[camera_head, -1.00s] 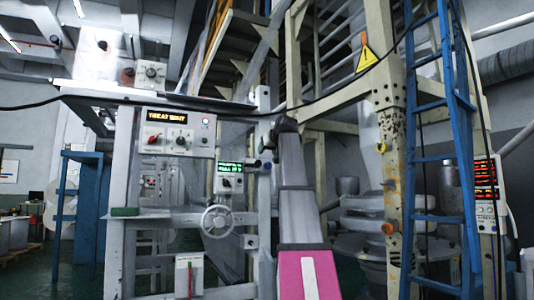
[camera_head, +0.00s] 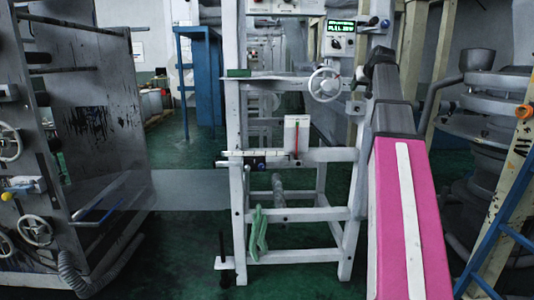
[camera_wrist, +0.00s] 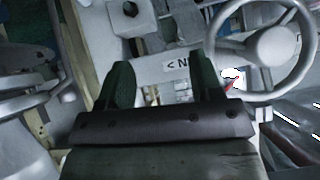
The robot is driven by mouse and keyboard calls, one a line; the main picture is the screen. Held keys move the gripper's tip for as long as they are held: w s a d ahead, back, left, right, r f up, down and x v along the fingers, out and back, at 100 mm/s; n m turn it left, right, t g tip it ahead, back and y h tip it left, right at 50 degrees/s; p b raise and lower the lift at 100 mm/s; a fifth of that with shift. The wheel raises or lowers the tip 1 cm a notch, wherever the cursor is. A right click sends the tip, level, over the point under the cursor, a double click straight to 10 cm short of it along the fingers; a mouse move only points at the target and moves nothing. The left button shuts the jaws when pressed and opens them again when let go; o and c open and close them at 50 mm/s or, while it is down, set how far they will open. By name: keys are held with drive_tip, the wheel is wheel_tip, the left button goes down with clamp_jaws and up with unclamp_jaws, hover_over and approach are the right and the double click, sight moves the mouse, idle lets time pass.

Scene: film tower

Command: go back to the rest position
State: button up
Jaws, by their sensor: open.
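My gripper (camera_wrist: 162,64) shows in the wrist view with its two dark fingers apart and nothing between them. Behind the gap are a pale panel with a printed "N" and parts of the white frame. The fingers cannot be made out there. The handwheel (camera_head: 324,84) is left of the arm's far end.
A dark machine stand (camera_head: 95,120) with handwheels is at the left. A blue ladder (camera_head: 510,225) and a grey round machine (camera_head: 490,120) are close on the right. A display box (camera_head: 340,38) is near the arm's end. Green floor (camera_head: 185,235) shows between the stands.

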drive_tip(key=s+a+f+g, duration=0.2)
drive_tip(key=a+f, duration=0.2)
drive_tip(key=f, duration=0.9)
drive_tip(key=s+a+f+g, duration=0.1)
drive_tip(key=s+a+f, duration=0.2)
drive_tip(key=f, duration=0.9)
drive_tip(key=s+a+f+g, duration=0.2)
drive_tip(key=a+f, duration=0.2)
drive_tip(key=f, duration=0.9)
drive_tip(key=s+a+f+g, duration=0.2)
drive_tip(key=s+a+f, duration=0.2)
drive_tip(key=s+f, duration=0.6)
drive_tip(key=s+a+f+g, duration=0.3)
drive_tip(key=s+f, duration=0.8)
drive_tip(key=f, duration=0.5)
drive_tip(key=shift+s+a+h, duration=0.3)
drive_tip(key=shift+a+h, duration=0.1)
drive_tip(key=shift+a, duration=0.3)
drive_tip(key=shift+o, duration=0.4)
